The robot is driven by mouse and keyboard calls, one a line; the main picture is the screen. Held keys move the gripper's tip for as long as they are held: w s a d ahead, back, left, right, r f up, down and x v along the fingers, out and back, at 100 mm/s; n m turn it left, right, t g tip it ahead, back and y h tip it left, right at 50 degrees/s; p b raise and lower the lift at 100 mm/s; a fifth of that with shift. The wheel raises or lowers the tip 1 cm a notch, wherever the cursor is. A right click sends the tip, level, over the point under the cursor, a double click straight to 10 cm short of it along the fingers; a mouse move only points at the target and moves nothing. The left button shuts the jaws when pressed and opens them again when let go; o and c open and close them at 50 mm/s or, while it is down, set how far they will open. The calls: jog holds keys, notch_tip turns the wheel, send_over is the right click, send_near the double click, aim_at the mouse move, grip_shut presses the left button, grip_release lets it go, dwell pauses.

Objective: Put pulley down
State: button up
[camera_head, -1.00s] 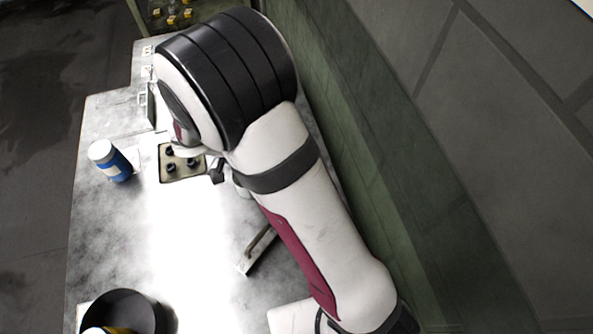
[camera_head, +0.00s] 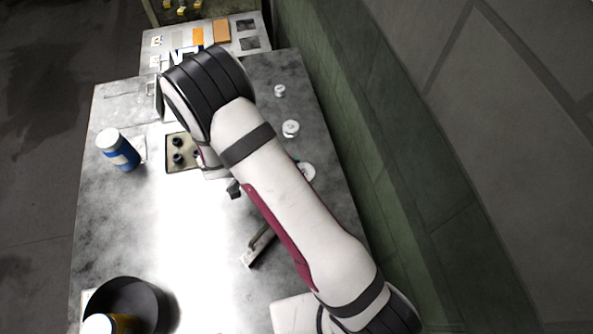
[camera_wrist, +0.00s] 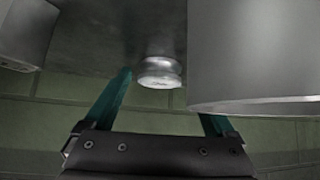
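My gripper (camera_wrist: 165,98) shows in the wrist view with its two teal fingers wide apart. A small shiny metal pulley (camera_wrist: 160,73) with a grooved rim appears between the fingers in the picture, touching neither; it seems to lie beyond them on the grey surface. A large grey cylinder (camera_wrist: 255,60) covers part of the right finger. Pale round parts, perhaps pulleys, stand on the table right of my arm: a small one (camera_head: 279,91), a larger one (camera_head: 290,129) and one partly hidden by my arm (camera_head: 308,172).
Another grey cylinder (camera_wrist: 25,35) is at the wrist view's left. On the table (camera_head: 110,215) are a blue-and-white bottle (camera_head: 118,150), a tray with dark pegs (camera_head: 182,166), a black bowl (camera_head: 125,303) and a bracket (camera_head: 258,248). A green wall (camera_head: 340,140) borders the right.

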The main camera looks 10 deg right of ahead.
jog(key=shift+o, duration=0.2)
jog(key=shift+r, duration=0.2)
jog(key=v, duration=1.2)
jog(key=s+d+r+n+g+y, duration=0.2)
jog(key=s+d+r+g+y, duration=0.1)
jog(key=s+d+r, duration=0.3)
jog(key=s+r+n+y, duration=0.3)
jog(key=s+n, duration=0.1)
jog(key=s, duration=0.2)
jog(key=s+r+n+t+y, duration=0.1)
jog(key=s+r+n+y, duration=0.2)
jog(key=s, duration=0.4)
jog(key=shift+s+r+n+y, duration=0.3)
jog(key=shift+r+n+y, duration=0.05)
jog(key=shift+n+y, duration=0.45)
jog(key=shift+a, duration=0.1)
